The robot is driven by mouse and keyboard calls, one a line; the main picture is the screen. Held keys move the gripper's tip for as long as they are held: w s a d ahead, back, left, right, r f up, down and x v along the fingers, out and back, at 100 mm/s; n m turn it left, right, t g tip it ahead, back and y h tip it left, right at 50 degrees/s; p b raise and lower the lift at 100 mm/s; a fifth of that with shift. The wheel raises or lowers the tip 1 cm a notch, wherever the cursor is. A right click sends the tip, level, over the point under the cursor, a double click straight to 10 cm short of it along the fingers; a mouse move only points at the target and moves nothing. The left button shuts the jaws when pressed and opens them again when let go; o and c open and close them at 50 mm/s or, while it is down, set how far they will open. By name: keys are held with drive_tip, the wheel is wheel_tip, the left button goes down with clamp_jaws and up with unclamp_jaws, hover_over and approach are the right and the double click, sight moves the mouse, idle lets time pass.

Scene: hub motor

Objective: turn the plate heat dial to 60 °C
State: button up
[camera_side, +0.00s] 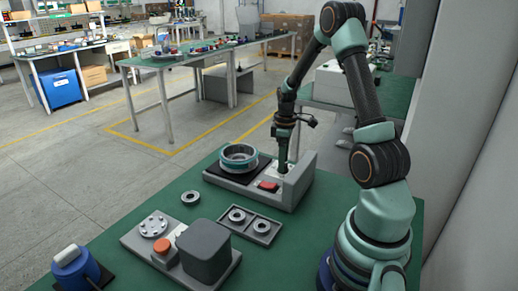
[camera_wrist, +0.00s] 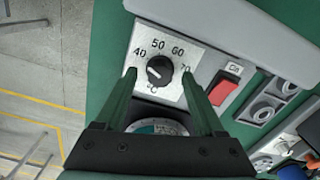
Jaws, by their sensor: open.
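The plate heat dial (camera_wrist: 160,70) is a black round knob on a pale panel marked 40, 50, 60, 70 and °C in the wrist view. Its white mark shows on the knob's left side, roughly toward 40; the exact reading is too small to tell. My gripper (camera_wrist: 160,77) is open, with one finger on each side of the dial and gaps between them and the knob. In the side view, my gripper (camera_side: 283,168) is down at the panel end of the grey heater unit (camera_side: 300,183), and hides the dial there.
A red switch (camera_wrist: 223,87) sits right of the dial panel. A teal-rimmed ring (camera_side: 239,154) rests on the black plate. A tray with two rings (camera_side: 262,227), a loose ring (camera_side: 190,197) and a fixture with a dark block (camera_side: 207,250) stand nearer on the green table.

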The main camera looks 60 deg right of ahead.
drive_tip(key=shift+f, duration=0.5)
clamp_jaws()
